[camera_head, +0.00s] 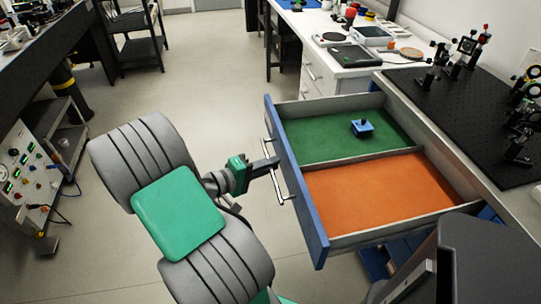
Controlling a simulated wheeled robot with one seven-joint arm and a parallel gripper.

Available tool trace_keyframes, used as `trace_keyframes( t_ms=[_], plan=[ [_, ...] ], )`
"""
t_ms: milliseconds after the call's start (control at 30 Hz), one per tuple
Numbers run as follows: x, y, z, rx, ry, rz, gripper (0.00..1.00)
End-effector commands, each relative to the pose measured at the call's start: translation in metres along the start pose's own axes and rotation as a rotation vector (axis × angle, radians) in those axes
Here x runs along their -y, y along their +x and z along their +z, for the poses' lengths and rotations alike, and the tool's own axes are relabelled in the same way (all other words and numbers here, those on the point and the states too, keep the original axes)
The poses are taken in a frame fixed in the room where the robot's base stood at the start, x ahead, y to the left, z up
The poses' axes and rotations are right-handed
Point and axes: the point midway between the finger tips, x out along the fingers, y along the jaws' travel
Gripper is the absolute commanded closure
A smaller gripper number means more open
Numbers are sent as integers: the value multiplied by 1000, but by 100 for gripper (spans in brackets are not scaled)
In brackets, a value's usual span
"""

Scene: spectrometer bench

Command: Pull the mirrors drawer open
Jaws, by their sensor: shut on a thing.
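The drawer (319,237) with a blue front stands pulled out from under the bench at the right in the head view. Its inside has a green compartment (320,140) at the back and an orange compartment (370,195) at the front, split by a grey divider. A small blue object with a dark knob (361,127) sits in the green compartment. My gripper (274,163) is shut on the drawer's metal bar handle (281,188), from the left of the blue front. The fingertips are small in the view. No label can be read on the drawer.
A black optical breadboard (440,110) with several mounts covers the bench top above the drawer. A white bench (318,50) with drawers stands behind. A grey instrument rack (40,175) is at the left. The floor (190,85) between is clear.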

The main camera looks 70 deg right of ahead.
Motion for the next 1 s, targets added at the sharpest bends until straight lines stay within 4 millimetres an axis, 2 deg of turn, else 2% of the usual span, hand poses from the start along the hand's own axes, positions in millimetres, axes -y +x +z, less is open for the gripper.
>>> trace_keyframes(
  t_ms=[467,500,733,1000],
  plan=[
    [1,-3,0,1,1,0,100],
    [1,-3,0,1,1,0,87],
    [0,-2,1,4,1,0,68],
    [-1,-4,0,5,0,0,68]
  ],
)
